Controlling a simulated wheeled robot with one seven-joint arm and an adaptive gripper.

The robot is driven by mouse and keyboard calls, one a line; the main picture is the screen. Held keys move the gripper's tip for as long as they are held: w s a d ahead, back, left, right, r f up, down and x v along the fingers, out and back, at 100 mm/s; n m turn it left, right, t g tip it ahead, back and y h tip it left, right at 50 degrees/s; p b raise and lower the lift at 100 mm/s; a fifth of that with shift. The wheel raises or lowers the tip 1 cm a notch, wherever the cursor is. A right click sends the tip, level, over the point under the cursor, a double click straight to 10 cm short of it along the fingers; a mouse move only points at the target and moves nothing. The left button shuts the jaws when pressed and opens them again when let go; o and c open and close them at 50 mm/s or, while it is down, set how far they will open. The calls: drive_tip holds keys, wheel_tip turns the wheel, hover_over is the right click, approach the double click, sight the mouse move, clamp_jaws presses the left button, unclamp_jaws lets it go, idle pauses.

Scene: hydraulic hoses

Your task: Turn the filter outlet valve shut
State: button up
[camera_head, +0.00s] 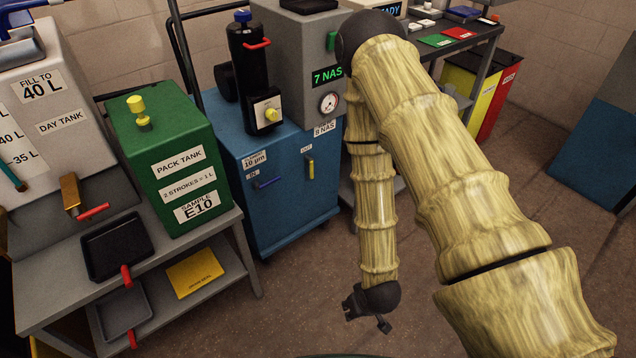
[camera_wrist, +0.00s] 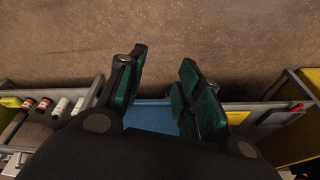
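A blue handle (camera_head: 268,182) lies sideways under a label that appears to read IN. My gripper (camera_head: 368,306) hangs low over the floor, in front and to the right of the cabinet, apart from both handles. In the wrist view my gripper (camera_wrist: 163,72) has its two dark green fingers spread with nothing between them. Neither valve handle can be made out in the wrist view.
A green pack tank (camera_head: 170,165) and black tray (camera_head: 117,247) sit on the grey table at left. A grey unit with a 7 NAS display (camera_head: 327,76) tops the cabinet. Yellow and red bins (camera_head: 498,98) stand at back right. The floor (camera_head: 300,300) before the cabinet is clear.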

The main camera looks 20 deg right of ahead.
drive_tip(key=w+d+f+t+b, duration=0.1)
drive_tip(key=w+f+t+b, duration=0.3)
drive_tip(key=w+b, duration=0.75)
drive_tip(key=n+t+y+b, duration=0.2)
drive_tip(key=t+b, duration=0.9)
drive_tip(key=b, duration=1.2)
approach(312, 170)
drive_tip(key=w+b, duration=0.1)
drive_tip(key=w, duration=0.1)
drive_tip(key=w+b, duration=0.1)
drive_tip(key=w, duration=0.1)
drive_tip(key=w+b, duration=0.1)
drive_tip(key=w, duration=0.2)
drive_tip(key=shift+a, duration=0.35)
drive_tip(key=shift+w+a+r+b, duration=0.1)
drive_tip(key=shift+w+r+b, duration=0.1)
drive_tip(key=shift+w+b, duration=0.45)
drive_tip(key=shift+w, duration=0.15)
clamp_jaws()
